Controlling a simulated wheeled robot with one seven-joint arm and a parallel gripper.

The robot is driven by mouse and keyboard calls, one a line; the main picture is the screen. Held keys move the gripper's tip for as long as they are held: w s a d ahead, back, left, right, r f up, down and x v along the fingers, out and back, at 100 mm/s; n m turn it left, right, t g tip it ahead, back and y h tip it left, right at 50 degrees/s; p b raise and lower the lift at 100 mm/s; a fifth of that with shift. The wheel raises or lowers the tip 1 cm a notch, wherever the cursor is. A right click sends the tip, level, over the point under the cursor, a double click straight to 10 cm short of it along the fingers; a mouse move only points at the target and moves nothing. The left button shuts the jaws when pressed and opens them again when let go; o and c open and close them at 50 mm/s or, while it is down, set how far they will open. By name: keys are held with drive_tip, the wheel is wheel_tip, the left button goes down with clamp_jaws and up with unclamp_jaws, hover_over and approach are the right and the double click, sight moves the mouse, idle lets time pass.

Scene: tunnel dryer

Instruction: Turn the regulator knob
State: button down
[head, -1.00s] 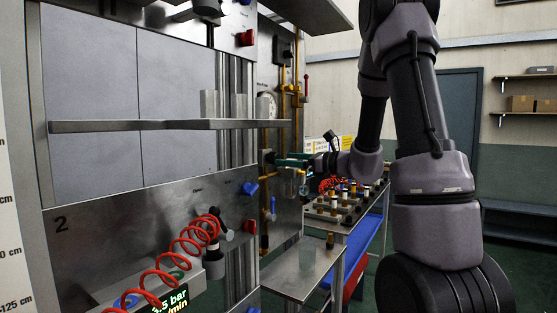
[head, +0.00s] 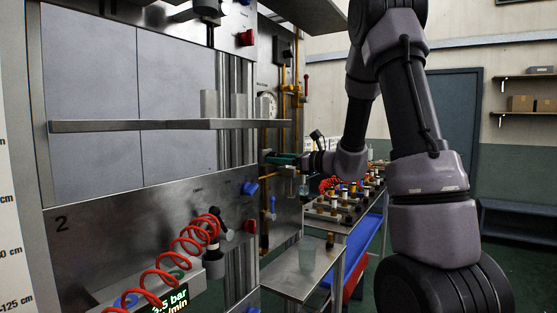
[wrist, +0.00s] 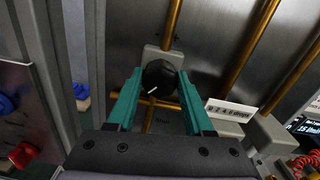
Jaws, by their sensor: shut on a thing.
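The regulator knob (wrist: 159,77) is black and round with a white pointer line that points down-left in the wrist view. It sits on a grey block on a metal panel. My gripper (wrist: 160,86) has its teal fingers on the left and right sides of the knob and is shut on it. In the head view my gripper (head: 283,158) reaches left to the panel at mid-height, and I cannot make out the knob clearly there.
Brass pipes (wrist: 174,22) run beside and below the knob. A white label plate (wrist: 228,112) is right of the fingers. A blue knob (wrist: 80,91) is at left.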

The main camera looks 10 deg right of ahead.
drive_tip(key=m, duration=0.5)
drive_tip(key=shift+m, duration=0.3)
drive_tip(key=shift+c, duration=1.4)
unclamp_jaws()
drive_tip(key=v, duration=1.1)
drive_tip(key=shift+w, duration=0.1)
